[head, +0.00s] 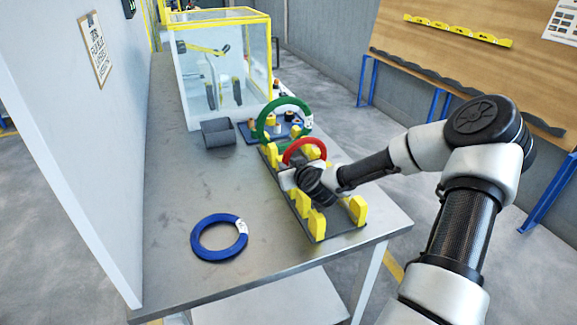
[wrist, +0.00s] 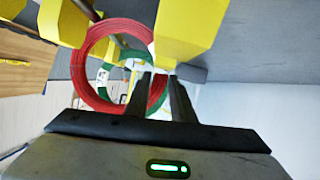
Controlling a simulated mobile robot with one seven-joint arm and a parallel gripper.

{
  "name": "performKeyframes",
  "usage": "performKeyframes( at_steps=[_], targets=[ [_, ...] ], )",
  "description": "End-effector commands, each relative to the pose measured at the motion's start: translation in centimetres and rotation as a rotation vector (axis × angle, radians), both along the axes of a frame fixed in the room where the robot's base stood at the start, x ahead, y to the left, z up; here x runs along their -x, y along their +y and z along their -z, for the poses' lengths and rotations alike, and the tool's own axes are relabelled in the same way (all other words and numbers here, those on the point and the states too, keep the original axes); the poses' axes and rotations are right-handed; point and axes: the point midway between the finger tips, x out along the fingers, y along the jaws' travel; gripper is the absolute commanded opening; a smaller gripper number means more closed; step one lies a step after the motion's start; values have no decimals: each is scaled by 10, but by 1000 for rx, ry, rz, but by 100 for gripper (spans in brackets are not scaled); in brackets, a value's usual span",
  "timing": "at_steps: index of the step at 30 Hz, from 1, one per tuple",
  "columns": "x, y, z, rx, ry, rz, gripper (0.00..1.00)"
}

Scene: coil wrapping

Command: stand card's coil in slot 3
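A red coil (head: 304,152) stands upright in the yellow-post rack (head: 318,217), nearer than the green coil. It also fills the upper left of the wrist view (wrist: 83,68). My gripper (head: 291,180) is at its near side. In the wrist view my two fingers (wrist: 160,85) straddle the coil's right rim, one inside the ring and one outside; whether they press on it is unclear. A green coil (head: 262,124) with a white tag stands farther back. A blue coil (head: 197,238) with a white tag lies flat on the table. I cannot read the card's text or the slot numbers.
A grey bin (head: 218,133) and a clear yellow-framed enclosure (head: 226,65) stand behind on the metal table (head: 165,190). A clipboard card (head: 96,48) hangs on the left wall panel. The table around the blue coil is clear. The rack's near posts are empty.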

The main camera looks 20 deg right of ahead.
Motion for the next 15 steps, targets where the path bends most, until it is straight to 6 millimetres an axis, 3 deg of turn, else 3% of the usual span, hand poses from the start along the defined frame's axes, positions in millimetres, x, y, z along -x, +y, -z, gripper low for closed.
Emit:
performKeyframes(
  at_steps=[3,15],
  targets=[
    [0,0,-1,0,-1,0,40],
    [9,-1,-4,-1,3,1,40]
  ],
)
